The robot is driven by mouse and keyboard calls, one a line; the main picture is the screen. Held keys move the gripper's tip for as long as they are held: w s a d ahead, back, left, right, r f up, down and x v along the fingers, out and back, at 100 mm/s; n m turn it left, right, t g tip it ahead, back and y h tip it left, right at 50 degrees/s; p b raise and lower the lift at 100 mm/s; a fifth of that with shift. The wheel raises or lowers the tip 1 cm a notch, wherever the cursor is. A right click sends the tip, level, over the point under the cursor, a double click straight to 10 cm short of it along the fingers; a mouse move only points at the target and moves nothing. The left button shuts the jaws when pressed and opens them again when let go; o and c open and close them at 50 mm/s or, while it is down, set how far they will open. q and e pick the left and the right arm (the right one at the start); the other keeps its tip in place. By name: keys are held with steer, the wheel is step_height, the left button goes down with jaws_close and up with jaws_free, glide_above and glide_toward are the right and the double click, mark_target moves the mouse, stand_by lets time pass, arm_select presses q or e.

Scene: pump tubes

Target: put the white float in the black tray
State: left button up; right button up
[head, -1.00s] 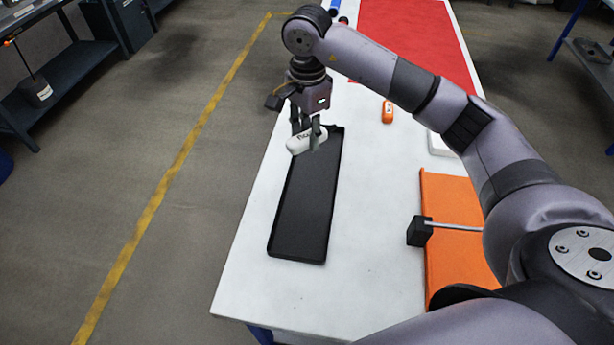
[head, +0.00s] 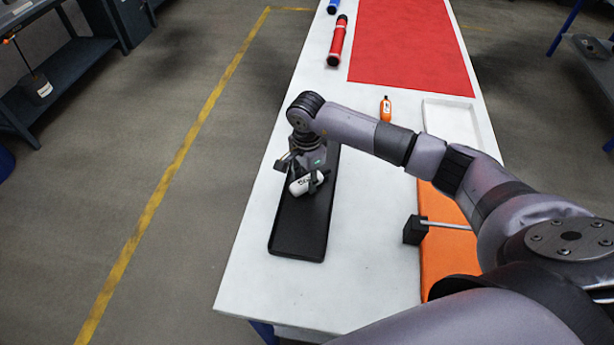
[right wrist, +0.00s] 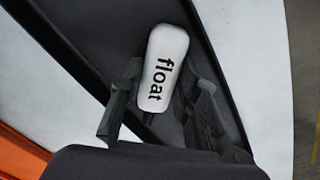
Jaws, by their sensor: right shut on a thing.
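The white float (head: 308,184) is held between the fingers of my right gripper (head: 308,187), over the middle part of the black tray (head: 300,232). In the right wrist view the float (right wrist: 163,68), marked "float", sits between the two fingers of the gripper (right wrist: 158,100), with the dark tray (right wrist: 92,28) behind it. I cannot tell whether the float touches the tray floor. My left gripper is not in view.
An orange bottle-like object (head: 386,108) stands right of the tray. A white tray (head: 450,120), an orange mat (head: 447,262) and a black block with a rod (head: 415,230) lie to the right. A red tube (head: 337,42) and red mat (head: 412,45) are at the back.

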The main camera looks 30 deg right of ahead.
mark_target(307, 180)
steer(key=shift+f, duration=0.15)
steer(key=o, duration=1.2)
steer(key=shift+c, duration=0.2)
steer(key=shift+r, duration=0.55)
step_height(307, 180, up, 11)
steer(key=b, duration=0.2)
steer(key=shift+r+b, duration=0.15)
steer(key=shift+b, duration=0.2)
